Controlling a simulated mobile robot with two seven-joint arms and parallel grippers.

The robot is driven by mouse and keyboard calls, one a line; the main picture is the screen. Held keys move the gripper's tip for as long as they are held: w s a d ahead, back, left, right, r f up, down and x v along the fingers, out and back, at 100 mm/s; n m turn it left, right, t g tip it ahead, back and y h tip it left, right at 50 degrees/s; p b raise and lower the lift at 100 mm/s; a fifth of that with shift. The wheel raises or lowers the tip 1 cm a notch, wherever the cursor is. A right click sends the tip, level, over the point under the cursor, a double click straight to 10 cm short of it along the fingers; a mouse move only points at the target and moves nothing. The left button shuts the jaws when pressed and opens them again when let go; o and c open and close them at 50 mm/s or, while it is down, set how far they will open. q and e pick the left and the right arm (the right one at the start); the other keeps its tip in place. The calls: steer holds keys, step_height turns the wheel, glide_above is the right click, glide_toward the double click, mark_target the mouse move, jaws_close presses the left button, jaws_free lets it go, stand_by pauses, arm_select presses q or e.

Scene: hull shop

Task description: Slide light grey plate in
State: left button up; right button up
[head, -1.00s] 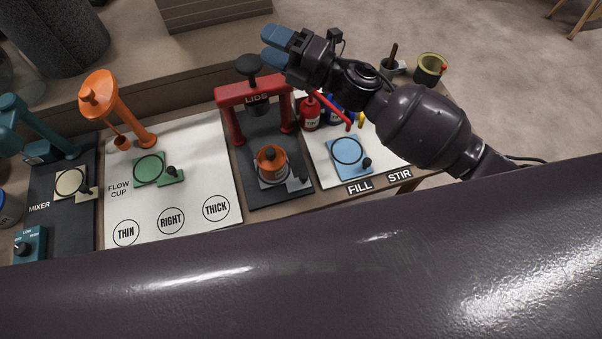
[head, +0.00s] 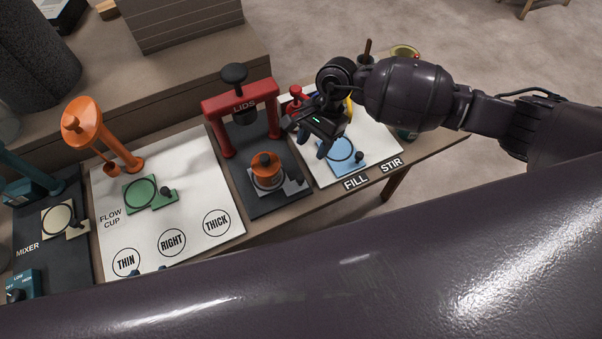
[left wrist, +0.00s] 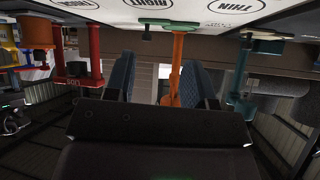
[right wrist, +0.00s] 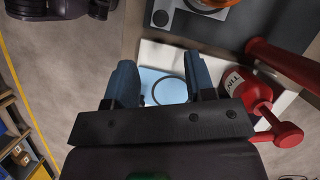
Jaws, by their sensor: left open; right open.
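The light grey plate (head: 292,187) lies on the dark LIDS board in front of the red press, with a dark knob at its right corner. An orange can (head: 267,172) stands on it. The plate's knob end also shows at the top of the right wrist view (right wrist: 188,24). My right gripper (head: 313,145) is open and empty, pointing down over the blue plate (head: 347,165), to the right of the grey plate and apart from it. My left gripper (head: 149,271) shows only its fingertips at the front edge, near the THIN circle; it is open and empty (left wrist: 163,85).
The red press (head: 221,130) stands behind the can. A red bottle (right wrist: 238,88) is close to my right gripper. The flow cup board with an orange stand (head: 97,130) and green plate (head: 141,193) is to the left. My arm covers the foreground.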

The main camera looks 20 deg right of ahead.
mark_target(300, 177)
steer(key=b+x, duration=0.1)
steer(key=x, duration=0.9)
steer(key=shift+s+a+f, duration=0.1)
steer(key=shift+a+f, duration=0.15)
steer(key=shift+f, duration=0.05)
jaws_close()
